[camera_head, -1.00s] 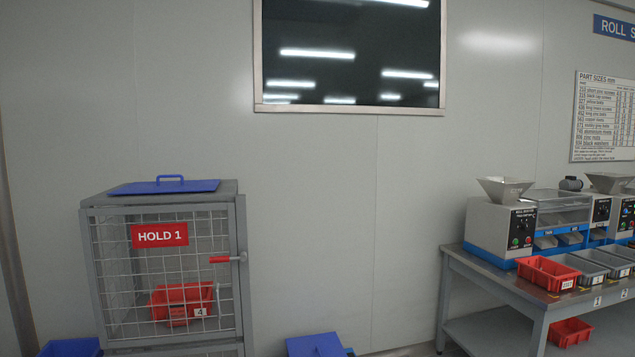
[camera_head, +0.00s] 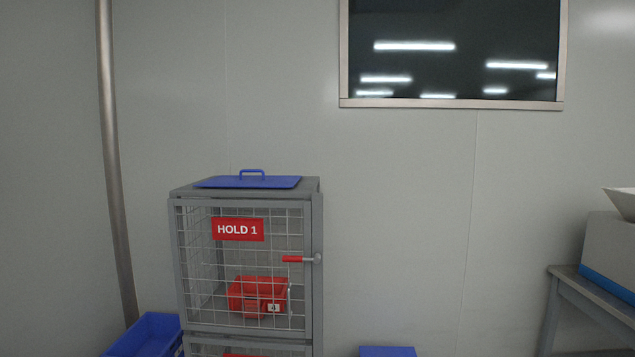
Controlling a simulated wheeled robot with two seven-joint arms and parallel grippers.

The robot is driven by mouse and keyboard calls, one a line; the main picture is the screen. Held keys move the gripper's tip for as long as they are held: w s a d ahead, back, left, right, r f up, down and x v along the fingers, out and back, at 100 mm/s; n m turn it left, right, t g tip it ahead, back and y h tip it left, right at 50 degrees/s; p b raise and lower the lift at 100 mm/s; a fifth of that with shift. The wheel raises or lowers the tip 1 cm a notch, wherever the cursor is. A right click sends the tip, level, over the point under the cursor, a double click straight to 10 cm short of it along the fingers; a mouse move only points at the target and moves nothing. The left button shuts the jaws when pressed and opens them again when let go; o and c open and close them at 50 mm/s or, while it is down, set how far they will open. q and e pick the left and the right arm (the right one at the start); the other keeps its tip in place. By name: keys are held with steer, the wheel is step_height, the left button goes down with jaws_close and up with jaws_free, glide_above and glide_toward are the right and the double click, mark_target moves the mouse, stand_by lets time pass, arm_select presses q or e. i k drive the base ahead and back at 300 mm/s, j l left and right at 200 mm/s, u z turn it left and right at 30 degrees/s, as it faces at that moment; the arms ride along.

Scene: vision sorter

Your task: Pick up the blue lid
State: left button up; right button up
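The blue lid (camera_head: 270,182) lies flat on top of the grey wire cage (camera_head: 187,270). It is a thin blue plate with a raised blue loop handle (camera_head: 252,172) in its middle. Neither of my grippers shows in the head view, so their distance from the lid cannot be seen.
The cage has a red HOLD 1 sign (camera_head: 238,229), a red-handled latch (camera_head: 300,259) and a red bin (camera_head: 245,297) inside. A blue bin (camera_head: 150,335) stands low at left. Another blue object (camera_head: 388,352) is low at the bottom. A grey bench (camera_head: 590,297) is at right.

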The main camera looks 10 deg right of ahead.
mark_target(263, 181)
steer(key=i+j+z, duration=0.35)
steer(key=i, duration=0.15)
steer(key=i+j+z, duration=0.35)
steer(key=i, duration=0.15)
steer(key=i+j+z, duration=0.35)
steer(key=i+j, duration=0.05)
steer(key=j, duration=0.1)
